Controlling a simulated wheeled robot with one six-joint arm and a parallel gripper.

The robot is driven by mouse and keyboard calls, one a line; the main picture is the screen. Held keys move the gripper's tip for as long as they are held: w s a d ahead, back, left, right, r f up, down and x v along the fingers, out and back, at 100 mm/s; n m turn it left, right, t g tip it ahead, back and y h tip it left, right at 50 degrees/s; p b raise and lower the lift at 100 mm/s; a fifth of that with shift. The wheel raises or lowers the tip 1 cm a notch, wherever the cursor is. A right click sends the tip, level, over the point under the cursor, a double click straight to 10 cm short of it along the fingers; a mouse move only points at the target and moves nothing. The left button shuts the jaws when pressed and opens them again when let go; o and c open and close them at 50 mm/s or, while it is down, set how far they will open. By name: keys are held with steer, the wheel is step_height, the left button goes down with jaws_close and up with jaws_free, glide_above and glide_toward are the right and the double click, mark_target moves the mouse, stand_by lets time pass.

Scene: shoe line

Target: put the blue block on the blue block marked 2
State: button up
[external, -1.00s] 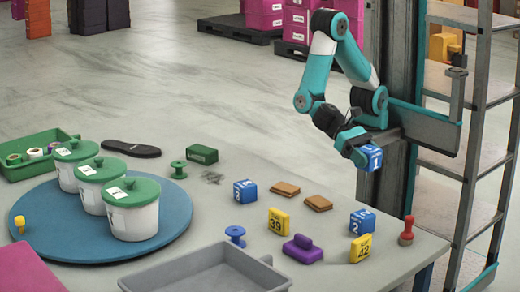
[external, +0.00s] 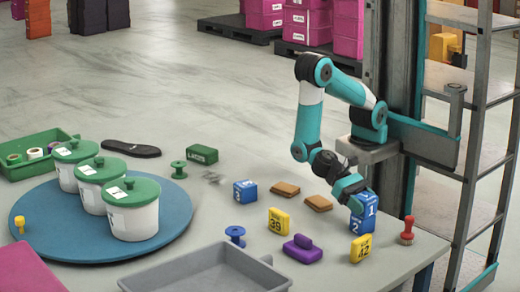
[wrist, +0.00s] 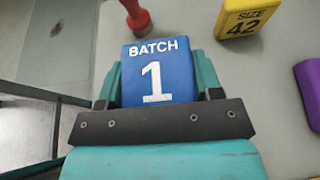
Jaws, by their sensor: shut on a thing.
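A blue block marked 1 (external: 369,204) is between the fingers of my gripper (external: 354,196) at the right side of the table. In the wrist view the block (wrist: 157,72), labelled "BATCH 1", sits between both fingers of my gripper (wrist: 158,88). The blue block marked 2 (external: 362,225) stands on the table directly below it. The held block appears to touch or nearly touch its top; I cannot tell which. In the wrist view the block marked 2 is hidden behind the held block.
A yellow block marked 42 (external: 361,248) and a red stamp (external: 407,231) stand close by. A purple object (external: 302,250), yellow block 39 (external: 278,221) and another blue block (external: 245,191) lie to the left. A grey tray (external: 150,280) is at the front.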

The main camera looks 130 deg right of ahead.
steer(key=shift+f, duration=0.1)
steer(key=o, duration=1)
steer(key=shift+d+r, duration=0.1)
steer(key=shift+r, duration=0.1)
steer(key=p+v, duration=0.3)
steer(key=v, duration=0.8)
steer(key=s+r+n+h, duration=0.3)
steer(key=s+r+n, duration=0.1)
steer(key=n, duration=0.4)
steer(key=s+r+n+h, duration=0.3)
steer(key=s+r+n, duration=0.2)
steer(key=n, duration=0.3)
steer(key=s+d+r+n+h, duration=0.1)
steer(key=s+r+n+h, duration=0.2)
steer(key=n, duration=0.6)
steer(key=shift+s+d+r, duration=0.1)
steer(key=shift+s+r, duration=0.8)
steer(key=shift+s, duration=0.1)
